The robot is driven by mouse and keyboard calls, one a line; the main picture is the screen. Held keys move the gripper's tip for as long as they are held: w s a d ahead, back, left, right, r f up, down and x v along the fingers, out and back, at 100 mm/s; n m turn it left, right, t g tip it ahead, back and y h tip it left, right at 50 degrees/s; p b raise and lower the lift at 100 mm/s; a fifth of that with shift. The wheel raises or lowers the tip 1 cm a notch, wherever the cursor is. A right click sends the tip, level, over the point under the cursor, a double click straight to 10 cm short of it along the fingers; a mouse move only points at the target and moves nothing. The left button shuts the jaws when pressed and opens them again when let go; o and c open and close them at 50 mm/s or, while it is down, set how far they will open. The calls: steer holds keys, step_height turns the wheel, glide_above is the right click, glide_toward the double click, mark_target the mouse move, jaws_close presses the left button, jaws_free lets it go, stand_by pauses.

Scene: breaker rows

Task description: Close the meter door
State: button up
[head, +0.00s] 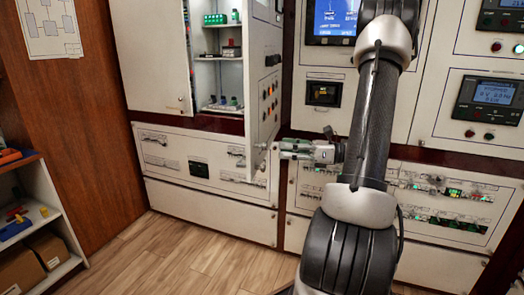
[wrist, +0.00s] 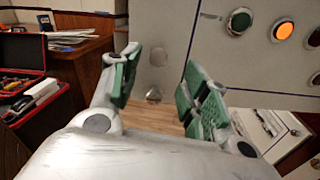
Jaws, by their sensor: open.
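A white cabinet door with coloured buttons (head: 262,62) stands swung out from the cabinet in the head view, seen at a steep angle. I take it as the meter door; no label is readable. My gripper (head: 284,149) is open, its fingers pointing left, beside the door's lower end. In the wrist view, the pale door panel (wrist: 258,62) with a green and an orange button lies beyond my gripper (wrist: 160,66). Its lower left part shows between the green-padded fingers. I cannot tell whether a finger touches it.
Another white door (head: 147,55) stands at the left of the open shelves (head: 217,72). Drawer-like panels (head: 200,163) lie below. A shelf unit (head: 42,205) with tools and boxes stands at far left. The wooden floor (head: 165,255) before the cabinet is clear.

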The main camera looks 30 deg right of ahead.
mark_target(264, 146)
steer(key=x, duration=0.8)
steer(key=shift+s, duration=0.15)
steer(key=shift+c, duration=0.5)
jaws_close()
